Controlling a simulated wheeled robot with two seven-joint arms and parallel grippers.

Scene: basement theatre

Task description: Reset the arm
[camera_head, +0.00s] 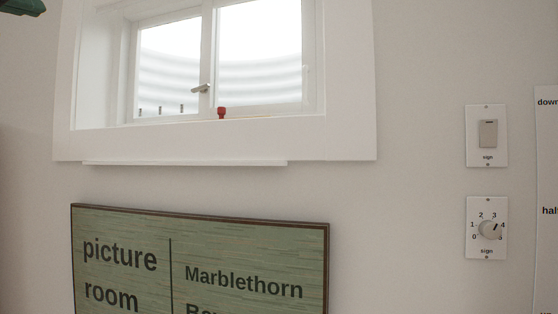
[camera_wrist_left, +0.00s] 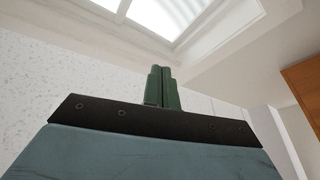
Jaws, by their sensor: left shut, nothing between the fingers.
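My left gripper (camera_wrist_left: 162,74) shows in the left wrist view with its two green fingers together and nothing between them. In the head view only a dark green piece of my left gripper (camera_head: 24,6) shows, at the top left corner, left of the window and clear of the wall fittings. The rest of my left arm is outside the head view. My right gripper is in neither view.
A white-framed window (camera_head: 220,65) has a handle and a small red object (camera_head: 221,113) on its sill. Below hangs a green sign (camera_head: 200,255). A wall switch (camera_head: 487,134) and a dial (camera_head: 487,229) are at right. An orange-brown panel (camera_wrist_left: 303,85) shows in the wrist view.

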